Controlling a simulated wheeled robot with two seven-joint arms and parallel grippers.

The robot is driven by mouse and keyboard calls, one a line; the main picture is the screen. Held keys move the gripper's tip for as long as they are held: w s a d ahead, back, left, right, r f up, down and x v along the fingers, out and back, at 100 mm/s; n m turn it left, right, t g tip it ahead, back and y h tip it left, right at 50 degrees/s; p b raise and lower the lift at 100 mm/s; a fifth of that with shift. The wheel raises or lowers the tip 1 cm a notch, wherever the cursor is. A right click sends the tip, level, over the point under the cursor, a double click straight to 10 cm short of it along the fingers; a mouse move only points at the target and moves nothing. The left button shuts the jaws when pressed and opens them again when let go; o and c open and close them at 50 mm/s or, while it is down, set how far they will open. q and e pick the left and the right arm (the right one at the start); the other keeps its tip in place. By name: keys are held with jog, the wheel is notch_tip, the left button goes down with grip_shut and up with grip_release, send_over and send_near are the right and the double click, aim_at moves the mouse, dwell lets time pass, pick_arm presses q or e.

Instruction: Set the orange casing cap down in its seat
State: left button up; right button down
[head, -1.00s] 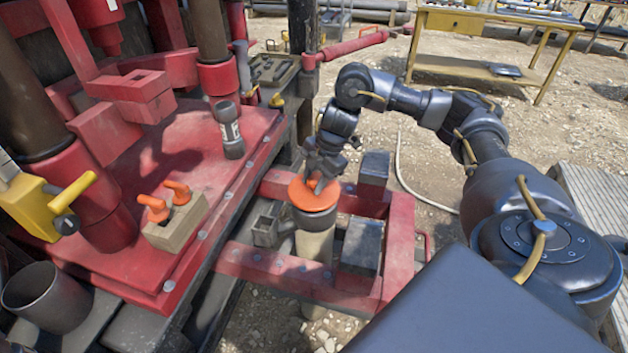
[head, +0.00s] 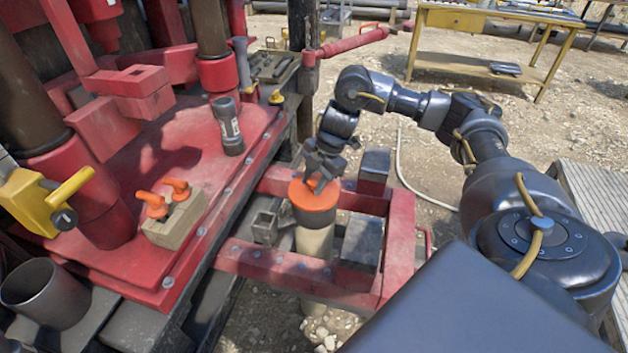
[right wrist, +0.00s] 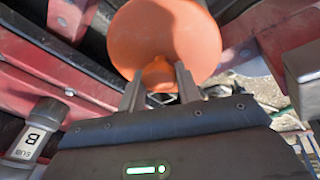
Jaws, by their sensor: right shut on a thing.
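The orange casing cap (head: 312,197) is at the top of the pale upright casing (head: 314,245) inside the red frame. Whether it is fully seated I cannot tell. My right gripper (head: 318,180) is above it and shut on its knob. In the right wrist view the cap (right wrist: 165,35) shows as a round disc, its knob (right wrist: 158,74) between the two fingers of the gripper (right wrist: 160,88). My left gripper is not in view.
The red frame (head: 290,270) surrounds the casing, with dark blocks at its right. A red deck (head: 130,220) at left carries a wooden block (head: 176,220) with orange-handled pieces and a dark cylinder (head: 228,125). A yellow workbench (head: 490,20) stands far back.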

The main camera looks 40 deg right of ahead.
jog(key=shift+f, duration=0.5)
jog(key=c, duration=0.9)
grip_release()
jog(key=shift+s+a+f, duration=0.1)
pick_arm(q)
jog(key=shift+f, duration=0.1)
pick_arm(e)
jog(key=p+v, duration=0.1)
jog(key=v, duration=0.4)
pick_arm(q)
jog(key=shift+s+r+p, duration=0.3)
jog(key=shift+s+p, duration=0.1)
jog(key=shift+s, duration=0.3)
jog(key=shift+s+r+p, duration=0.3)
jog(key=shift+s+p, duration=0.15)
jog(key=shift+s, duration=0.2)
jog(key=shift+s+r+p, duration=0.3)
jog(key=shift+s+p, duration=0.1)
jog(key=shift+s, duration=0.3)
pick_arm(e)
jog(key=w+v, duration=0.1)
jog(key=v, duration=0.5)
jog(key=shift+s, duration=0.4)
